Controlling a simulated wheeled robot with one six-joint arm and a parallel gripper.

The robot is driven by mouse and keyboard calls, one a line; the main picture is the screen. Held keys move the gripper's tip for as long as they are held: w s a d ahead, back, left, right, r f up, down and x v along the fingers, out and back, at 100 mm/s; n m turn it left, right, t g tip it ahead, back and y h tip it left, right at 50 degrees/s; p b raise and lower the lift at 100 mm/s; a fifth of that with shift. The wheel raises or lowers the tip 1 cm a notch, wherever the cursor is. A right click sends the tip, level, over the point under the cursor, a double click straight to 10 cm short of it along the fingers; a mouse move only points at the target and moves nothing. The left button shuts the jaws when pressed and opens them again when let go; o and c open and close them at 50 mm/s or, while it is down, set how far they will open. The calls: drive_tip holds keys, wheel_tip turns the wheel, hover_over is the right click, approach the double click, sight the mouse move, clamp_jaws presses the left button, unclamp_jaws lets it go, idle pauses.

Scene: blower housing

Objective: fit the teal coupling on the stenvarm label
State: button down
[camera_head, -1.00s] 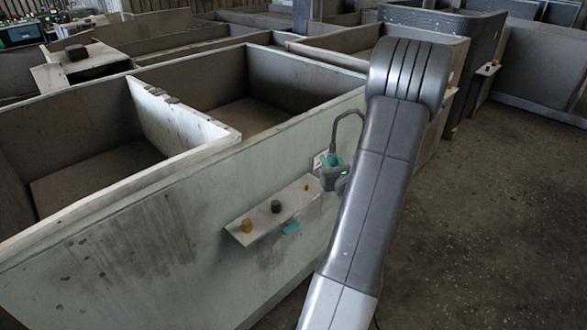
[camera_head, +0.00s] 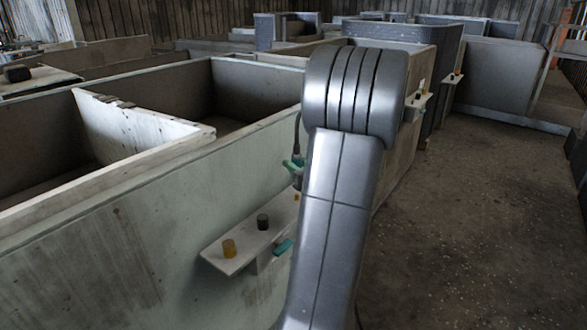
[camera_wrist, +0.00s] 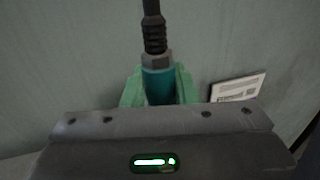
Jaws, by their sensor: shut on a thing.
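The teal coupling (camera_wrist: 158,88) is on the end of a black cable with a grey collar. My gripper (camera_wrist: 158,100) is shut on it, with a green finger on each side. A white label (camera_wrist: 238,88) with small print, too small to read, is on the pale green wall to the right of the coupling in the wrist view. The coupling's far end and whatever lies behind it are hidden. In the head view my gripper (camera_head: 294,168) shows only partly, beside the wall, and my arm covers the rest.
Open floor (camera_head: 480,190) lies to the right.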

drive_tip(key=shift+s+d+f+b, duration=0.1)
drive_tip(key=shift+f+b, duration=1.45)
drive_tip(key=shift+f, duration=0.45)
drive_tip(key=shift+f+b, duration=1.15)
drive_tip(key=shift+f, duration=0.35)
drive_tip(key=c, duration=1.1)
unclamp_jaws()
drive_tip(key=p+v, duration=0.2)
drive_tip(key=v, duration=1.1)
drive_tip(key=shift+s+d, duration=0.25)
drive_tip(key=shift+s, duration=0.05)
